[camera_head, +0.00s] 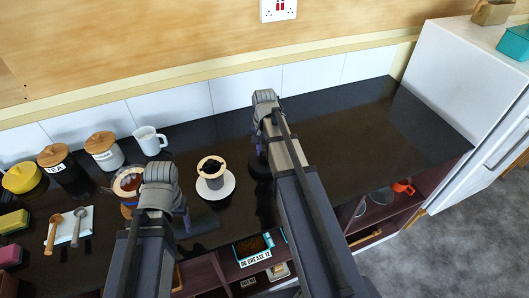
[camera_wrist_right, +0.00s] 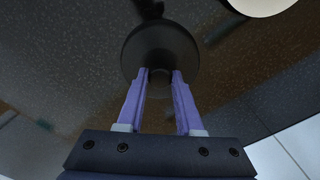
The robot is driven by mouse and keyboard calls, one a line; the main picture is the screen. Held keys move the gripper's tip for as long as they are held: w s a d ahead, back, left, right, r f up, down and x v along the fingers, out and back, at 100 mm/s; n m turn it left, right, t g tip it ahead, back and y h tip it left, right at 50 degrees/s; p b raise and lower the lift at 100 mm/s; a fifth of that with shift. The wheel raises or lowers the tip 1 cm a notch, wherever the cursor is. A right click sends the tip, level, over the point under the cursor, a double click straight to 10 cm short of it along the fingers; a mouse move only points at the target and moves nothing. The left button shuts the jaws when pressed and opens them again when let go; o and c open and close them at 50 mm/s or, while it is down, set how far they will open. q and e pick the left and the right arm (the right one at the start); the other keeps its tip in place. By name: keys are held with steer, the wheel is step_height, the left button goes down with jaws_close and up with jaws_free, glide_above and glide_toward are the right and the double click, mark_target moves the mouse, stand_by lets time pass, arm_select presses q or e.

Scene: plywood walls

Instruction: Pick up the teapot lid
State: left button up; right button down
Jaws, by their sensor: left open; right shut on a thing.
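A round black lid (camera_wrist_right: 150,45) fills the upper middle of the right wrist view, and part of it shows as a dark disc (camera_head: 260,172) in the head view. My right gripper (camera_head: 259,152) is shut on the lid, its purple fingers (camera_wrist_right: 160,78) on either side of a small knob. I cannot tell whether the lid touches the counter. My left gripper (camera_head: 182,222) is open at the left front, its fingers partly hidden by its own wrist. An open round vessel (camera_head: 128,180) stands behind my left wrist, partly hidden.
A cup (camera_head: 211,167) with dark contents stands on a white saucer (camera_head: 228,190) between my arms. Wooden-lidded jars (camera_head: 103,152), a white jug (camera_head: 150,140) and two spoons (camera_head: 55,232) are at left. The black counter (camera_head: 360,125) is clear at right, before a white cabinet (camera_head: 450,90).

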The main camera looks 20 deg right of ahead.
mark_target(264, 153)
step_height(264, 153, up, 9)
steer(key=p, duration=0.8)
